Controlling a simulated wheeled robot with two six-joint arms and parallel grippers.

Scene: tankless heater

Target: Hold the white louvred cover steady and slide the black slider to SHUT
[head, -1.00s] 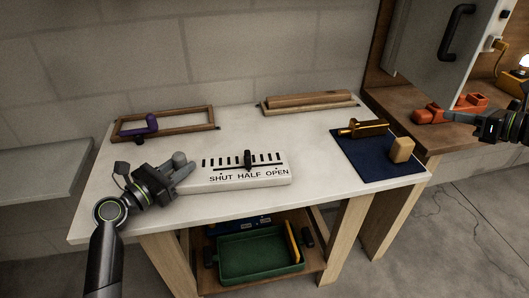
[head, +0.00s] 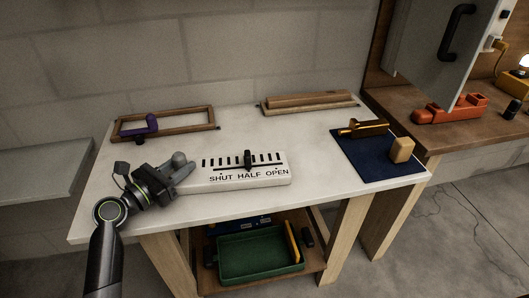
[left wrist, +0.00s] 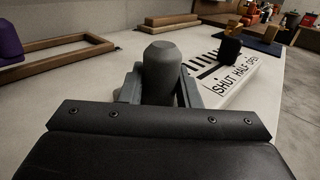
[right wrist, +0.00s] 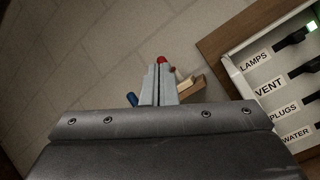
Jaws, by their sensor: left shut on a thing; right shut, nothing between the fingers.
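The white louvred cover (head: 210,181) lies on the table, marked SHUT, HALF, OPEN from left to right; it also shows in the left wrist view (left wrist: 239,84). The black slider (head: 247,159) stands above HALF, and it also shows in the left wrist view (left wrist: 230,48). My left gripper (head: 172,172) is shut on the grey knob (left wrist: 162,72) at the cover's left end. My right gripper (right wrist: 160,84) is shut and empty, seen only in the right wrist view, away from the cover.
A wooden frame (head: 186,112) with a purple-handled thing (head: 151,122) lies at back left. A dark blue mat (head: 368,166) bears a tan block (head: 401,149). A labelled switch panel (right wrist: 270,85) is near my right gripper.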

